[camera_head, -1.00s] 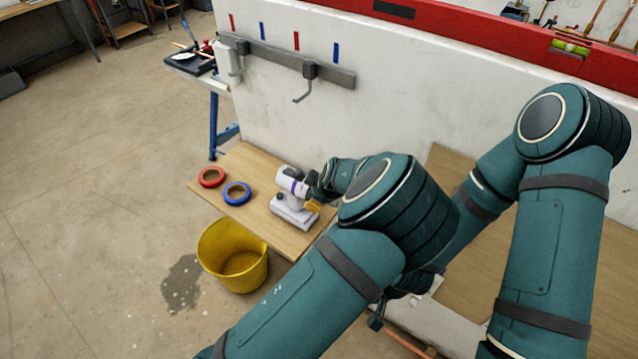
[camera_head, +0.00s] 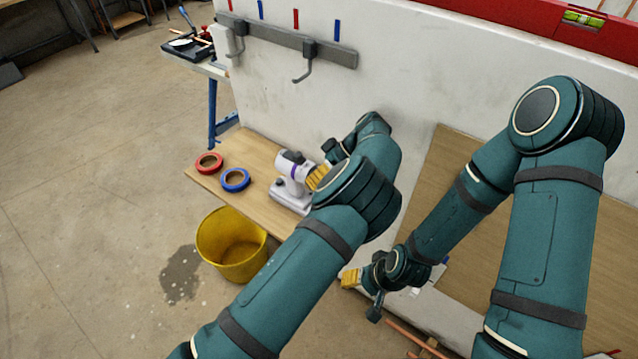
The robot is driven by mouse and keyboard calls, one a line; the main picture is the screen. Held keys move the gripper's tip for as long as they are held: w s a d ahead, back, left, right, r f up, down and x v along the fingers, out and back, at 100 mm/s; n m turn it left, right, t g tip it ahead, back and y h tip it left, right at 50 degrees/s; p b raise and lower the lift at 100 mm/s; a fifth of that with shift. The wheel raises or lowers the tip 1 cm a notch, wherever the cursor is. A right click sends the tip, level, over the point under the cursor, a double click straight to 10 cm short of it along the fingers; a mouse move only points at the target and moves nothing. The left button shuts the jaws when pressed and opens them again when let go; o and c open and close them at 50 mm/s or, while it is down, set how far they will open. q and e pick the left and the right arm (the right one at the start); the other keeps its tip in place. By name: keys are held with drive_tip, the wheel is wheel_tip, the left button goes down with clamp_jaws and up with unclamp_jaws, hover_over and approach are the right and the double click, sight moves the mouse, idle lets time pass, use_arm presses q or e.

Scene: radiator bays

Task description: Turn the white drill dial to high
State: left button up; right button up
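The white drill (camera_head: 288,190) stands upright on a wooden board beside the wall, its base flat on the board. A purple band runs around its body; I cannot make out the dial's setting. My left gripper (camera_head: 318,176), with yellow finger pads, is at the right end of the drill's body, close to or touching it. The rest of that gripper is partly hidden by my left arm, so its opening is unclear. My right gripper (camera_head: 350,278) is lower, in front of the white wall's base, away from the drill; its opening is also unclear.
A red tape roll (camera_head: 208,162) and a blue tape roll (camera_head: 235,180) lie left of the drill on the wooden board (camera_head: 258,152). A yellow bucket (camera_head: 228,264) stands on the floor below. A hook rail (camera_head: 290,43) is on the wall above.

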use_arm(q)
drive_tip(key=shift+f+g+y+b, duration=0.1)
drive_tip(key=shift+g+y+b, duration=0.2)
drive_tip(key=shift+g+b, duration=0.15)
drive_tip(key=o, duration=1.2)
drive_tip(key=shift+a, duration=0.1)
drive_tip(key=shift+o, duration=0.2)
wheel_tip(320, 180, up, 10)
drive_tip(key=shift+r, duration=0.1)
